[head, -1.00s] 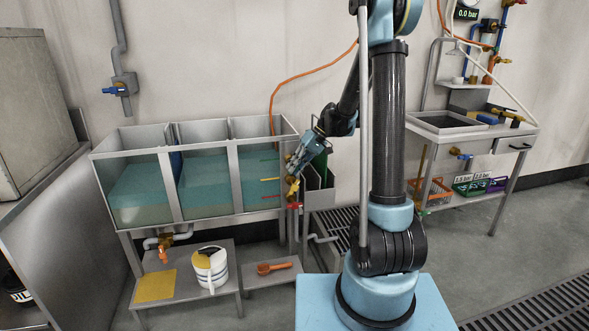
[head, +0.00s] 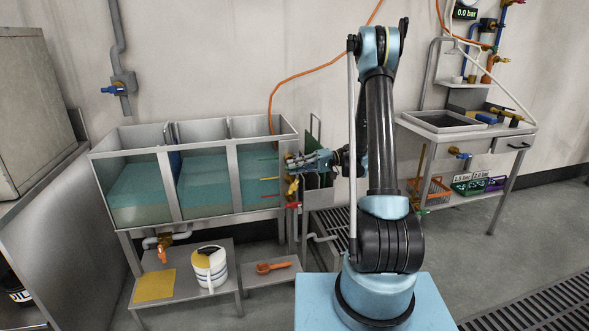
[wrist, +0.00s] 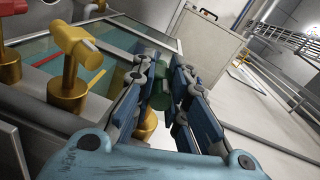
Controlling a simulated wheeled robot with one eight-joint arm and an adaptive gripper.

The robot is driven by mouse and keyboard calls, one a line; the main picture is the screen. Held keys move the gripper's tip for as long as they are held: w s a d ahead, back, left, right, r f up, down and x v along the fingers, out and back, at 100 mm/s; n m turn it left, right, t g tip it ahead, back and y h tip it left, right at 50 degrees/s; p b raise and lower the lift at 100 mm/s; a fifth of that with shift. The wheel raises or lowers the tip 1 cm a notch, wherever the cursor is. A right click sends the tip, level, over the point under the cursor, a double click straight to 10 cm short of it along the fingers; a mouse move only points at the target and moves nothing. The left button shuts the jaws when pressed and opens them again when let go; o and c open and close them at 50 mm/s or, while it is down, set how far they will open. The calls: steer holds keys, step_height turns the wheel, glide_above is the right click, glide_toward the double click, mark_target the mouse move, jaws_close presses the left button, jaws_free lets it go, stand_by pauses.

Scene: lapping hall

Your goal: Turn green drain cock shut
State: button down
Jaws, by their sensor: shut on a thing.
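The green drain cock (wrist: 162,95) shows in the wrist view between the fingers of my gripper (wrist: 168,88), on a brass body (wrist: 144,127) partly hidden behind the left finger. My gripper is shut on the green handle. Most of the handle is covered, so its exact angle is hard to tell. In the head view my gripper (head: 291,161) is at the right end of the tank (head: 235,180), above the yellow cock (head: 292,186) and the red cock (head: 294,205). The green cock is hidden there.
The yellow-handled cock (wrist: 75,48) stands close left of my fingers in the wrist view.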

steer(key=shift+d+f+y, duration=0.15)
steer(key=shift+y, duration=0.35)
steer(key=c, duration=1.5)
jaws_free()
steer(key=shift+c, duration=0.2)
steer(key=v, duration=0.7)
steer(key=shift+w, duration=0.2)
steer(key=shift+d, duration=0.1)
